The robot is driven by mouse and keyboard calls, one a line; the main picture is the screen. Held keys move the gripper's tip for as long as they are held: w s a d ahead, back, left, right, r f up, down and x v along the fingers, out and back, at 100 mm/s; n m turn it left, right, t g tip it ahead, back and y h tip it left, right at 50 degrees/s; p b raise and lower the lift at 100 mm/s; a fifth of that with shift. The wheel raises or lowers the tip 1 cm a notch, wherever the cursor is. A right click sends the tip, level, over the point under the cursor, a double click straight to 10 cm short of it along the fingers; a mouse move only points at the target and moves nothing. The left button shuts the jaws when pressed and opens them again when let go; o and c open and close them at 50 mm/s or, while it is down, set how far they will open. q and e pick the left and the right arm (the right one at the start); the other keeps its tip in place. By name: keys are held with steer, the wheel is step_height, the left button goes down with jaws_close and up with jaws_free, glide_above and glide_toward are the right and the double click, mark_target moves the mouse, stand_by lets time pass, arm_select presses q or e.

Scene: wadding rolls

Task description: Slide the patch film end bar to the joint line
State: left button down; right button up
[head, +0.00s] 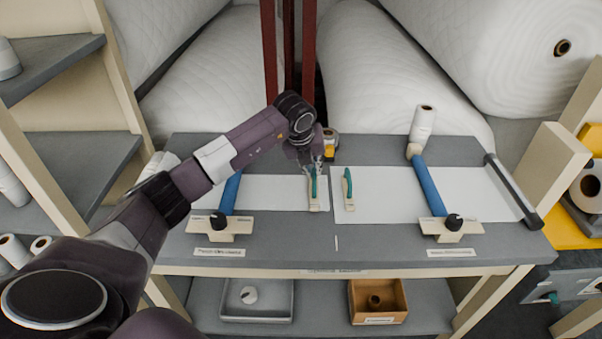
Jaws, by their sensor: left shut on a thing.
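The patch film (265,187) is a white sheet on the left half of the grey bench, running from under a blue roller bar to a pale end bar (314,207) with a green handle. My left gripper (313,172) is shut on that handle from above and hides its upper part. To the right, a second white sheet (400,197) has its own pale bar with a green handle (348,190) at its left edge. A narrow grey gap separates the two sheets. A small pale mark (336,243) near the bench front lines up with this gap. My right gripper is out of view.
Blue roller bars (230,190) and (428,185) with black knobs flank the sheets. A yellow tape dispenser (330,142) stands behind my gripper. A black bar (512,190) lies at the right. Dark red posts (269,50) and large white rolls (385,75) stand behind the bench.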

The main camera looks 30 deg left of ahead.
mark_target(310, 196)
arm_select(q)
steer(key=shift+w+d, duration=0.2)
steer(key=shift+d, duration=0.1)
steer(key=shift+w+d+r, duration=0.1)
steer(key=shift+d, duration=0.05)
steer(key=c, duration=2)
jaws_free()
steer(key=shift+w+d, duration=0.1)
steer(key=shift+d, duration=0.1)
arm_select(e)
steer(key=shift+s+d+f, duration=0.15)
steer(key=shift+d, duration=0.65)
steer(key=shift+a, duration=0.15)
arm_select(q)
steer(key=shift+a, duration=0.1)
steer(key=v, duration=1.2)
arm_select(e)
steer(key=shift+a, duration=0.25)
